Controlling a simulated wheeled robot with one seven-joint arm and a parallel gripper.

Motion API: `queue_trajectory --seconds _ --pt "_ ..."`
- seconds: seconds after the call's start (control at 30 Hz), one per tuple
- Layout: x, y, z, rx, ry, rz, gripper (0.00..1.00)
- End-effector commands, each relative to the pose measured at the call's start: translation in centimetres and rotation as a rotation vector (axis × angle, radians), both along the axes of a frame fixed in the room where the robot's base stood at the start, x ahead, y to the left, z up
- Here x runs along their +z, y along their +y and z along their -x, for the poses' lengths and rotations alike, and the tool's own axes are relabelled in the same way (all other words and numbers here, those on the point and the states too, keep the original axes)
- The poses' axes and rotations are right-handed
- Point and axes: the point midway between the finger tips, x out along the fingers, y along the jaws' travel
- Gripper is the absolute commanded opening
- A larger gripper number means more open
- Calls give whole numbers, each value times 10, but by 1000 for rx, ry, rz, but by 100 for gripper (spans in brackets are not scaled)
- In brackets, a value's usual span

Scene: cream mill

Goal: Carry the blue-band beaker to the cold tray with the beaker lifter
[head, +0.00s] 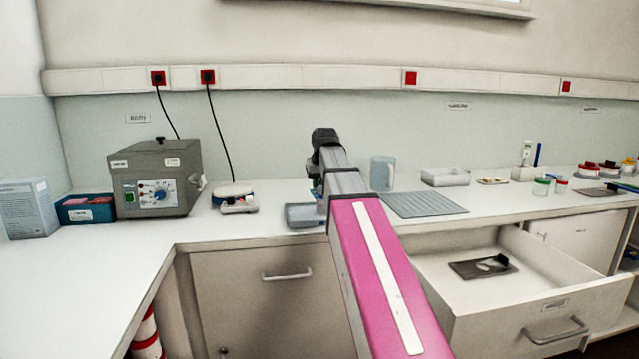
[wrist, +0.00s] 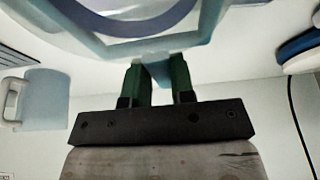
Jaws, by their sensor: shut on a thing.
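In the wrist view my gripper (wrist: 157,72) has its two green fingers closed on a blue-grey tab, which looks like the handle of the beaker lifter (wrist: 85,48). The lifter's pale frame spreads across the top of that view. A large round clear shape with a blue ring, likely the blue-band beaker (wrist: 130,22), shows within the frame; its upper part is cut off. I cannot tell whether it is lifted. In the head view my arm hides the fingers and most of what they hold. A shallow grey-blue tray (head: 302,222) lies beside my arm; I cannot tell which tray is the cold one.
A pale blue jug (head: 382,172) and a ribbed grey mat (head: 425,205) are right of my arm, with a white tray (head: 446,178) beyond. A grey bath unit (head: 155,180) and a scale (head: 235,192) stand left. An open drawer (head: 500,310) juts out at front right.

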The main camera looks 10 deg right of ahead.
Motion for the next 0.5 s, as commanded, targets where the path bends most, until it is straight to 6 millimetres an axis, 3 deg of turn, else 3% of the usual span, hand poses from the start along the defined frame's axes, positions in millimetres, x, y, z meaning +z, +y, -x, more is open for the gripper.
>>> queue_trajectory --seconds 0.5 --pt "-5 0 0 0 0 0 0"
